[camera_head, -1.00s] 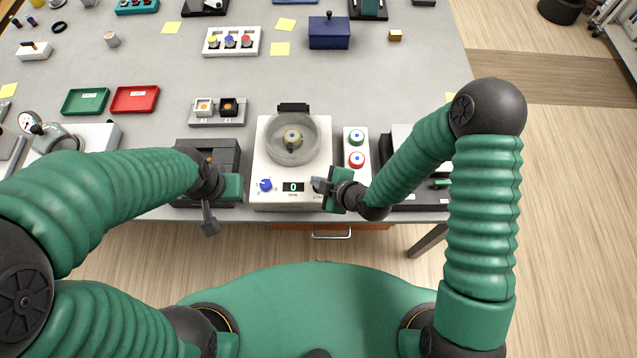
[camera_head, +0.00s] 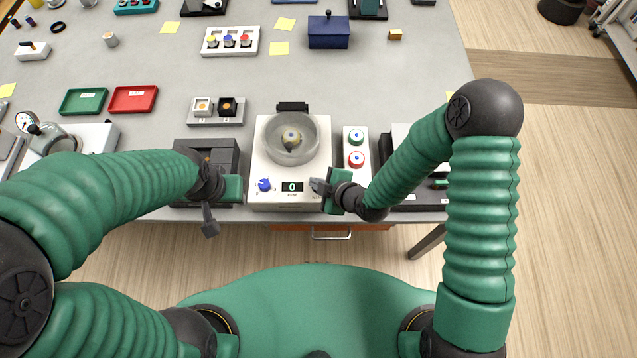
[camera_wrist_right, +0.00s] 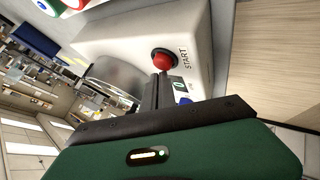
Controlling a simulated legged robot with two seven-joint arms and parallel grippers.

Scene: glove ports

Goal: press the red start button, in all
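The red start button (camera_wrist_right: 163,61) is a round knob on the front of the white machine (camera_head: 262,203), beside the word START in the right wrist view. In the head view my right gripper hides it. My right gripper (camera_head: 316,186) is at the machine's front right corner, with its fingers together and nothing between them. In the right wrist view its fingertips (camera_wrist_right: 162,76) meet the button's edge in the picture; I cannot tell whether they touch it. My left gripper (camera_head: 209,224) hangs at the table's front edge, left of the machine; its finger gap is not clear.
The machine has a round bowl (camera_head: 292,150), a blue knob (camera_head: 264,185) and a display (camera_head: 292,187) reading 0. A white box with a green button (camera_head: 356,136) and a red button (camera_head: 356,159) stands to its right. A dark box (camera_head: 224,152) stands left.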

